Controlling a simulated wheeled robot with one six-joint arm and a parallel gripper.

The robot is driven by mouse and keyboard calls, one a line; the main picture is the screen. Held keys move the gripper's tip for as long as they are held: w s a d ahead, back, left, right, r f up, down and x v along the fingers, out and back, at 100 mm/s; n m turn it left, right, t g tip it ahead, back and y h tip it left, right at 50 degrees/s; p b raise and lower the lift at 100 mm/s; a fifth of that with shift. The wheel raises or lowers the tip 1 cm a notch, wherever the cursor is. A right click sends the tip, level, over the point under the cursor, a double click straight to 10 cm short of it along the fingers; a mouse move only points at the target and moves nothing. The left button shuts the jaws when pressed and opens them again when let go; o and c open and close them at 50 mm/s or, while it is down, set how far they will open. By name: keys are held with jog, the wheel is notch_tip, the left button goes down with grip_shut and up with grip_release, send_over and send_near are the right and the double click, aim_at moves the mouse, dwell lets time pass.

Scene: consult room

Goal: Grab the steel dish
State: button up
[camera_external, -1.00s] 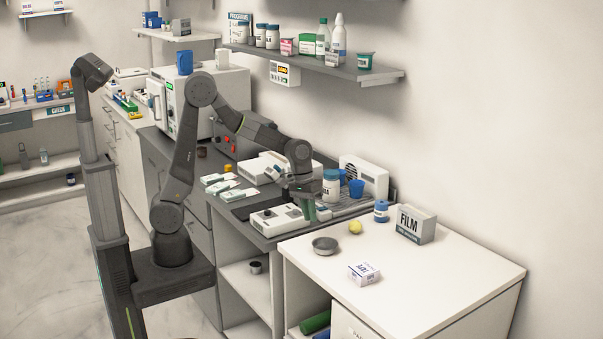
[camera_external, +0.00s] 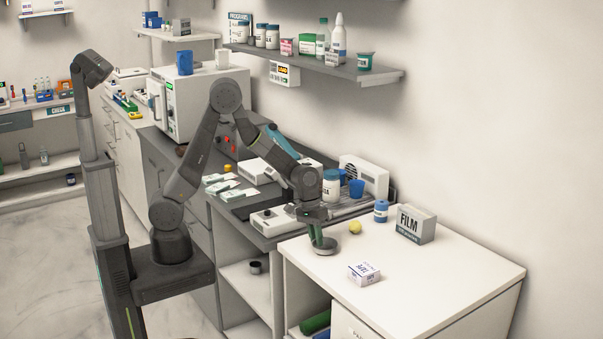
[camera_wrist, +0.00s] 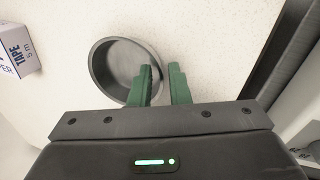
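The steel dish (camera_wrist: 112,67) is a round, shallow grey bowl on the white counter in the wrist view. In the external view the dish (camera_external: 325,251) is partly hidden behind my gripper (camera_external: 320,243). In the wrist view my gripper (camera_wrist: 163,75) is open, with a gap between its two green fingers. The left finger overlaps the dish's right rim and the right finger is outside the dish. I cannot tell whether either finger touches the rim.
A tape box (camera_external: 364,274) lies on the white counter (camera_external: 440,280), right of the dish. A yellow ball (camera_external: 355,228), a blue-labelled jar (camera_external: 381,211) and a film box (camera_external: 415,224) stand towards the wall. The counter's front right is clear.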

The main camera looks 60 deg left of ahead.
grip_shut()
jog(key=shift+r, duration=0.1)
